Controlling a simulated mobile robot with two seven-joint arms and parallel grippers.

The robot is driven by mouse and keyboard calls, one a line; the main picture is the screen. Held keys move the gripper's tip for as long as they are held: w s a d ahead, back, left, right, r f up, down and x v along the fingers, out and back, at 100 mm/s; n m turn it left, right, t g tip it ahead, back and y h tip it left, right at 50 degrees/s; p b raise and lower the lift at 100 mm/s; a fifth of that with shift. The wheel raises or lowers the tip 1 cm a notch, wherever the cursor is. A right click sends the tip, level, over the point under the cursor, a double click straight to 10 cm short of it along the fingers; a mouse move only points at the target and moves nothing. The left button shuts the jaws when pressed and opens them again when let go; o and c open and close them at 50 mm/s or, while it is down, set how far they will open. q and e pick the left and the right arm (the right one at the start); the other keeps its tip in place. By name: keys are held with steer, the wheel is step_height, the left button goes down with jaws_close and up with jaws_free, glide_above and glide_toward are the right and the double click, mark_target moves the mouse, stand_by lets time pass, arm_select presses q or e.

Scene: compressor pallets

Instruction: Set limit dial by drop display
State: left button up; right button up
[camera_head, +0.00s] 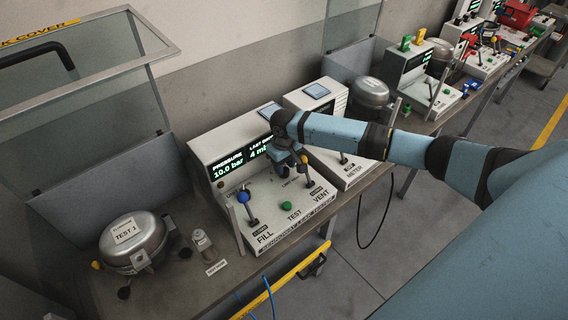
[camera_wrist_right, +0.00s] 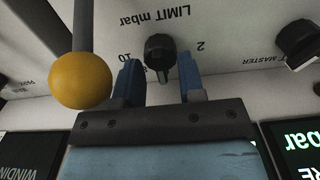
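The black limit dial (camera_wrist_right: 160,50) is on the pale panel of the leak tester (camera_head: 262,243), under upside-down "LIMIT mbar" lettering. Marks 10 and 2 show near it, with its pointer toward the gripper. My right gripper (camera_wrist_right: 160,75) is open, its two blue fingers apart on either side of the dial's near part, with visible gaps. I cannot tell its height above the panel. In the head view my right gripper (camera_head: 297,154) is over the tester and the dial is hidden. The drop display (camera_head: 257,151) reads 4, its unit partly covered. The pressure display (camera_head: 228,169) reads 10.0 bar. My left gripper is not in view.
A yellow ball-ended lever (camera_wrist_right: 80,80) stands close beside the fingers. A blue-knobbed fill lever (camera_head: 243,197) and green test button (camera_head: 286,205) are on the tester. A compressor (camera_head: 135,240) stands left under the raised clear cover. A meter box (camera_head: 352,170) adjoins on the right.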

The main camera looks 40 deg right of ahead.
jaws_close()
steer(key=shift+r+n+p, duration=0.15)
steer(key=shift+n+p, duration=0.35)
steer(key=shift+p, duration=0.1)
steer(key=shift+n+p, duration=0.85)
steer(key=shift+n, duration=0.25)
steer(key=shift+n+p, duration=0.95)
steer(key=shift+n, duration=1.25)
